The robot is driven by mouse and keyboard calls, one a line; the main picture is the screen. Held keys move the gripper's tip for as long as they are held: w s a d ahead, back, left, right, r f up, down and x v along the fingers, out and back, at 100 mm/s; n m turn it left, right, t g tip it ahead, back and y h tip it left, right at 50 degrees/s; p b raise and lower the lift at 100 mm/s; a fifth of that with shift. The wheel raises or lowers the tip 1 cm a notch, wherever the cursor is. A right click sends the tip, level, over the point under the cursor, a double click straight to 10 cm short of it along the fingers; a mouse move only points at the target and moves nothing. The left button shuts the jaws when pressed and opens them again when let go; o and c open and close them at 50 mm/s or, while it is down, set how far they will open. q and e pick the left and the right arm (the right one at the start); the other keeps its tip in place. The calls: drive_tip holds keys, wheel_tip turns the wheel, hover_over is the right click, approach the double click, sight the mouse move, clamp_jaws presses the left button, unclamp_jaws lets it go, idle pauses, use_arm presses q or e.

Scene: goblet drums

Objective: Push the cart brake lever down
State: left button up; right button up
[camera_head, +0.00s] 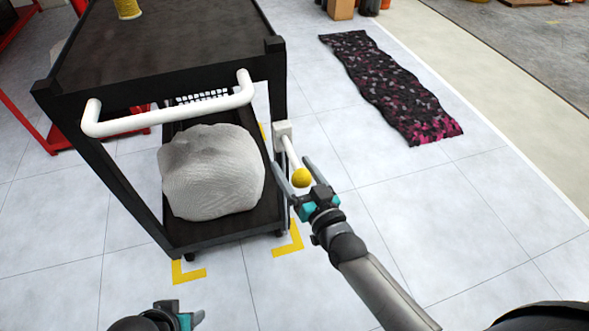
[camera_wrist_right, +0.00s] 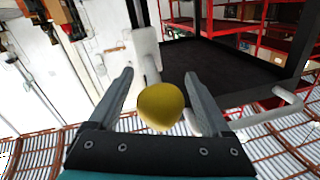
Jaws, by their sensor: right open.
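The black cart (camera_head: 160,47) stands at the left with a white push handle (camera_head: 170,119). The brake lever is a white rod with a yellow ball knob (camera_head: 301,177), fixed to a white block (camera_head: 283,130) on the cart's right front post. My right gripper (camera_head: 292,175) is open, with its fingers on either side of the lever near the knob. In the right wrist view the knob (camera_wrist_right: 161,106) sits between the two open fingers, with gaps to both. My left gripper (camera_head: 180,312) is only partly in view at the bottom edge; its fingers are not clear.
A pale, lumpy wrapped bundle (camera_head: 212,172) lies on the cart's lower shelf. A yellow spool (camera_head: 127,8) stands on top. Yellow corner marks (camera_head: 190,274) are on the floor. A dark pink-patterned mat (camera_head: 390,85) lies at right; the tiled floor between is clear.

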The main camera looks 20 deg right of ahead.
clamp_jaws()
idle(0.8)
